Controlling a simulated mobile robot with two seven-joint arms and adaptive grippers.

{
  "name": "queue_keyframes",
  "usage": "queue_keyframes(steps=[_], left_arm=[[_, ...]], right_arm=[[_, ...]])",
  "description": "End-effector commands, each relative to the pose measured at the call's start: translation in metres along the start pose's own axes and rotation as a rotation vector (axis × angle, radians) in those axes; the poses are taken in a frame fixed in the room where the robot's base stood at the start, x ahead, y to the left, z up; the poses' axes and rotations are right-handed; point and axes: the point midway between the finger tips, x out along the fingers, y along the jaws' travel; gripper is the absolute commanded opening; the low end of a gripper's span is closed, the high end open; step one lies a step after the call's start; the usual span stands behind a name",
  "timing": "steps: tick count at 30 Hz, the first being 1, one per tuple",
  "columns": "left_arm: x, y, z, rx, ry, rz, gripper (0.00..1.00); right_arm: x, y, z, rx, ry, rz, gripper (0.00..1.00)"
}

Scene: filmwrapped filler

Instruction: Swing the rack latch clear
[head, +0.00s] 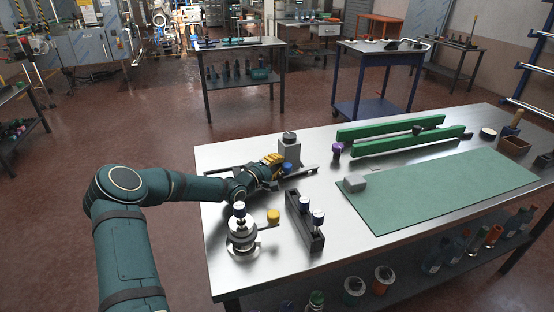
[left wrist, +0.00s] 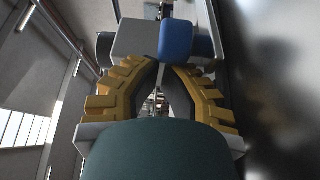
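My left gripper (head: 272,159), with yellow ribbed fingers, is at the left part of the steel workbench, beside a grey block (head: 290,154) with a dark round top. A small blue piece (head: 287,168) sits right by the fingertips. In the left wrist view the fingers (left wrist: 162,66) converge to a very narrow gap and look shut, with nothing visible between them. The blue piece (left wrist: 176,40) and the grey block (left wrist: 139,38) are just past the tips. I cannot tell whether the tips touch the blue piece, or whether it is the latch. My right gripper is out of view.
A dark rack (head: 304,222) with blue-and-white capped items and a round metal fixture (head: 242,236) with a yellow knob (head: 273,216) stand nearer on the workbench (head: 225,275). Green bars (head: 390,127) and a green mat (head: 440,190) lie to the right.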

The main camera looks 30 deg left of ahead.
Motion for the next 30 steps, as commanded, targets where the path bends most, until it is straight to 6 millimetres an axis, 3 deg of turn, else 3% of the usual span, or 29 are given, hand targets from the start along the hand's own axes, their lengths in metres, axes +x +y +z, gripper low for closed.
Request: queue_keyframes(steps=[18, 30], left_arm=[[-0.020, 0.003, 0.052, 0.000, -0.002, -0.001, 0.00], [-0.021, 0.004, 0.064, 0.000, 0.000, -0.001, 0.00]], right_arm=[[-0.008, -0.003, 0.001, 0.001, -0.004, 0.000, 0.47], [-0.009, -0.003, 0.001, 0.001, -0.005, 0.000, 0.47]])
